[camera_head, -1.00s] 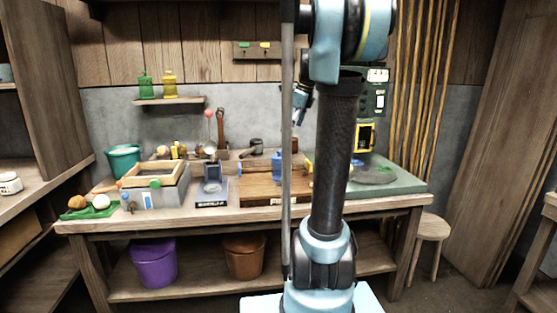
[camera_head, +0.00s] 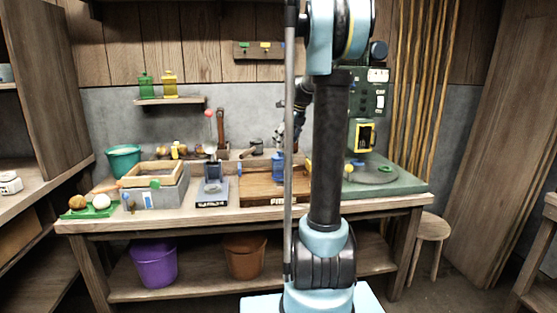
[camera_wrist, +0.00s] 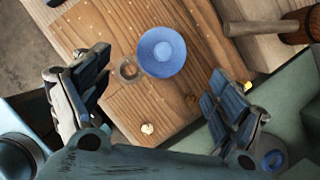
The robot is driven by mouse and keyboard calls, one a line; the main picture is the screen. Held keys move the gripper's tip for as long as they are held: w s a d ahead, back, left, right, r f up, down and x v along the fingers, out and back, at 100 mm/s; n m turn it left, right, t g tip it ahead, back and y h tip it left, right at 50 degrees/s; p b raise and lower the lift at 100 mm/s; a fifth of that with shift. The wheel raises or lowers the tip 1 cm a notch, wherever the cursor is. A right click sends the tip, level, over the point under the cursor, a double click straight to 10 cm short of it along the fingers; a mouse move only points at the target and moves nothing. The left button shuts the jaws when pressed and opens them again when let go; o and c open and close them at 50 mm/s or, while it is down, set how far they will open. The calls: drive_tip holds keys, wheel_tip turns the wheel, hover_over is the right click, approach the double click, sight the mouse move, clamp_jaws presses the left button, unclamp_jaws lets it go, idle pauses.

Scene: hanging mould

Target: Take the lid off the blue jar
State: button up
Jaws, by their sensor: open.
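The blue jar (camera_head: 277,166) stands on the wooden board on the bench, just left of my arm in the head view. In the wrist view the blue jar (camera_wrist: 161,52) shows from above as a round blue shape with a paler middle; I cannot tell lid from body. My gripper (camera_wrist: 160,72) is open and empty, with its two dark fingers apart to the left and right of the jar in the picture and not touching it. In the head view my gripper (camera_head: 293,138) is small and partly hidden, above the jar.
The wooden board (camera_head: 255,188) has a few small bits on it. A wooden mallet (camera_wrist: 275,27) lies beside it. A green machine (camera_head: 395,182) stands at the right, a grey box (camera_head: 160,196) at the left. Green and yellow bottles stand on the wall shelf (camera_head: 170,101).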

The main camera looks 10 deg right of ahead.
sight(279, 155)
drive_tip(key=shift+x, duration=3.35)
drive_tip(key=shift+w+d, duration=0.1)
drive_tip(key=shift+d, duration=0.05)
drive_tip(key=c, duration=0.9)
